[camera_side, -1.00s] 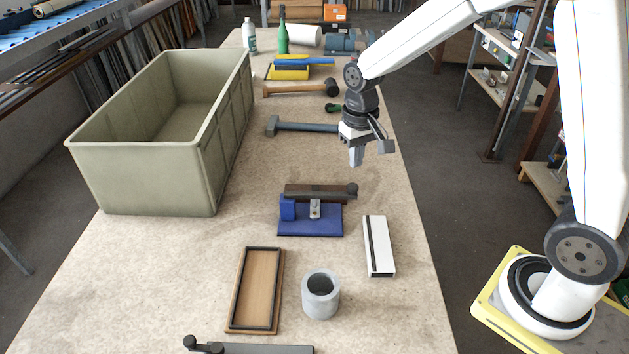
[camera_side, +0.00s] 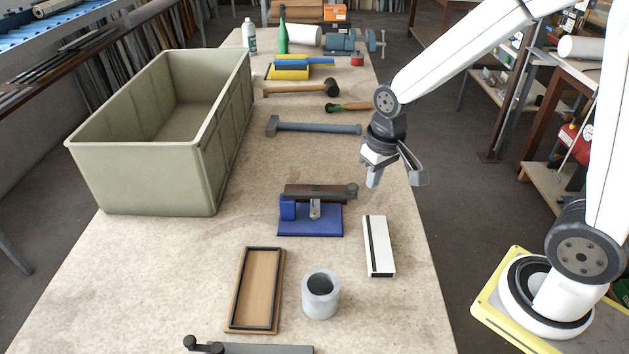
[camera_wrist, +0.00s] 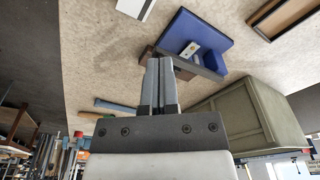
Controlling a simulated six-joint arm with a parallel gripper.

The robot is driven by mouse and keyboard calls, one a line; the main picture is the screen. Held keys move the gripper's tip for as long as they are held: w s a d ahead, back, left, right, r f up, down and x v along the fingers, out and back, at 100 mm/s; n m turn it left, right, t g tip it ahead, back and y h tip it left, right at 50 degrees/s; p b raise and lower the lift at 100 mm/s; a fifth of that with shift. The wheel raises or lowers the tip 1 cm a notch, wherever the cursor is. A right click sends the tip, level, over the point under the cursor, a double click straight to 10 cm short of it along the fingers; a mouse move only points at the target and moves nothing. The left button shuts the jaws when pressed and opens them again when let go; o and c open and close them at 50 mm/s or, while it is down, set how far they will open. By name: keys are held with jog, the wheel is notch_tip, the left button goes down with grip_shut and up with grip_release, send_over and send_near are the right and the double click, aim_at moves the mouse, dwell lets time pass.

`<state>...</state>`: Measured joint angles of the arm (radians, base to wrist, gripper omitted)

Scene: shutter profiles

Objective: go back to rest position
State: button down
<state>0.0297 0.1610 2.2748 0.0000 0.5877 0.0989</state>
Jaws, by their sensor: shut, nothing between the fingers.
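My gripper (camera_side: 373,179) is above the right edge of the table in the side view, tilted a little, with nothing in it. In the wrist view its two fingers (camera_wrist: 160,64) are together. The blue fixture (camera_side: 310,222) with a dark bar (camera_side: 318,191) across its back lies below and left of the gripper. The gripper is apart from everything on the table.
An olive crate (camera_side: 142,172) stands at the left. A white block (camera_side: 380,246), a wooden tray (camera_side: 281,300) and a grey cylinder (camera_side: 320,305) are near the front. Hammers (camera_side: 315,128) and other tools lie farther back.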

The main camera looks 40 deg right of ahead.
jog(key=s+a+f+n+t, duration=0.1)
jog(key=s, duration=0.5)
jog(key=shift+s+f, duration=0.15)
jog(key=shift+f, duration=0.2)
